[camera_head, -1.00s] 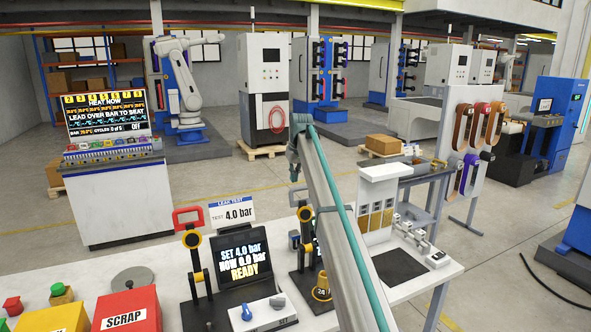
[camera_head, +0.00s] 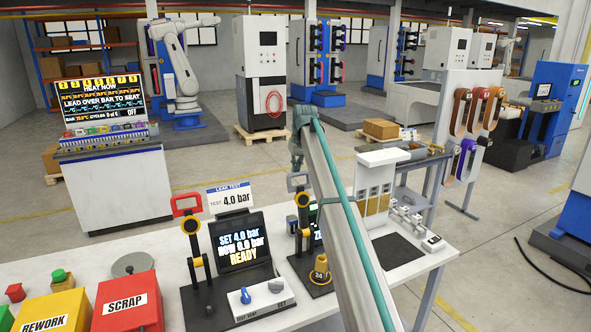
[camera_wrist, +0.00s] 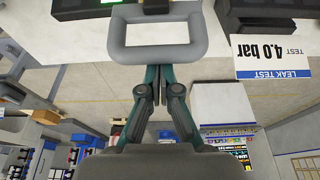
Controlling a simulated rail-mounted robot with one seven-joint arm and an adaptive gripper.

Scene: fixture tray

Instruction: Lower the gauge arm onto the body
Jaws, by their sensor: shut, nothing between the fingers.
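The gauge arm has a grey loop handle (camera_head: 298,182) and a yellow-and-black pivot (camera_head: 303,202). It stands raised on the bench, partly hidden behind my arm. A yellow body marked 24 (camera_head: 320,270) sits on the black base below it. In the wrist view the grey loop (camera_wrist: 160,52) is right ahead of my gripper (camera_wrist: 160,76), its bar crossing just past the fingertips. My gripper is shut and empty, close to the handle; I cannot tell whether they touch. In the head view it hangs at the handle's top (camera_head: 297,168).
The leak test fixture with a red handle (camera_head: 187,205) and screen (camera_head: 241,246) stands left of the gauge. A dark mat (camera_head: 400,250) and a rack (camera_head: 376,190) lie right of my arm.

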